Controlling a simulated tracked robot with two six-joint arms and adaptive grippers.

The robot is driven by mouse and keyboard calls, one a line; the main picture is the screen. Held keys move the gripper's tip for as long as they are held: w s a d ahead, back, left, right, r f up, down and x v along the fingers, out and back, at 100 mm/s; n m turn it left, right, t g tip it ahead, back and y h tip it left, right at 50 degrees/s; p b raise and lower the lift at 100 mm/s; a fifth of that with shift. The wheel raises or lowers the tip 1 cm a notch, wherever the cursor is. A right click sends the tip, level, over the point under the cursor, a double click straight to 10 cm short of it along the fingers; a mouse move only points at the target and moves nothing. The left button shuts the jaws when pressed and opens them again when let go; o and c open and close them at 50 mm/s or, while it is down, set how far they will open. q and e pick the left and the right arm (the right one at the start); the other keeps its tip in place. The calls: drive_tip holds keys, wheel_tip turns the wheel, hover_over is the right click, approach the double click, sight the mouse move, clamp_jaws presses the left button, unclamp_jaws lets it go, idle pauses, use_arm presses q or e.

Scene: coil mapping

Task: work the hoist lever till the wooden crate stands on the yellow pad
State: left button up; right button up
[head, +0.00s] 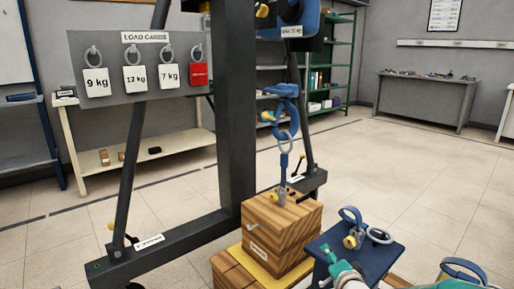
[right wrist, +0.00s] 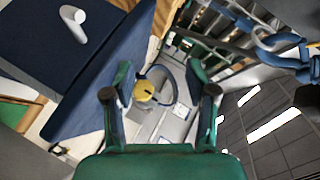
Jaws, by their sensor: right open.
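The wooden crate (head: 283,232) hangs on or is linked to the blue hook and chain (head: 285,118) by a shackle and ring. The yellow pad (head: 259,270) shows as a strip under the crate's lower edge. Whether the crate touches it is not clear. The blue hoist body (head: 290,20) is cut off at the top, and I cannot pick out its lever surely. My right gripper (head: 341,264) is at the bottom, in front of a small blue stand. In the right wrist view its fingers (right wrist: 160,100) are open around empty space, with a yellow knob (right wrist: 144,91) beyond. My left gripper is not in view.
The blue stand (head: 323,247) carries a blue shackle (head: 351,218) and a metal ring (head: 379,236). The dark hoist frame (head: 237,120) stands left of the crate, with a load card board (head: 140,88). A workbench (head: 425,100) is far back right, with open floor before it.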

drive_tip(key=s+a+f+n+g+y, duration=0.1)
drive_tip(key=s+a+f+g, duration=0.15)
drive_tip(key=s+f, duration=0.65)
drive_tip(key=s+a+f+n+g, duration=0.15)
drive_tip(key=s+f+g, duration=0.3)
drive_tip(key=f, duration=0.75)
drive_tip(key=s+a+f+n+g+y, duration=0.1)
drive_tip(key=s+a+f+n+g, duration=0.15)
drive_tip(key=s, duration=0.55)
drive_tip(key=s+a+f+n+g, duration=0.1)
drive_tip(key=s+f+n+g, duration=0.15)
drive_tip(key=s, duration=0.55)
drive_tip(key=s+a+f+n+g+y, duration=0.1)
drive_tip(key=s+f+g, duration=0.15)
drive_tip(key=s, duration=0.55)
wheel_tip(320, 180, up, 38)
drive_tip(key=n+p, duration=0.1)
drive_tip(key=p, duration=3.8)
drive_tip(key=shift+t, duration=0.35)
drive_tip(key=shift+d, duration=0.1)
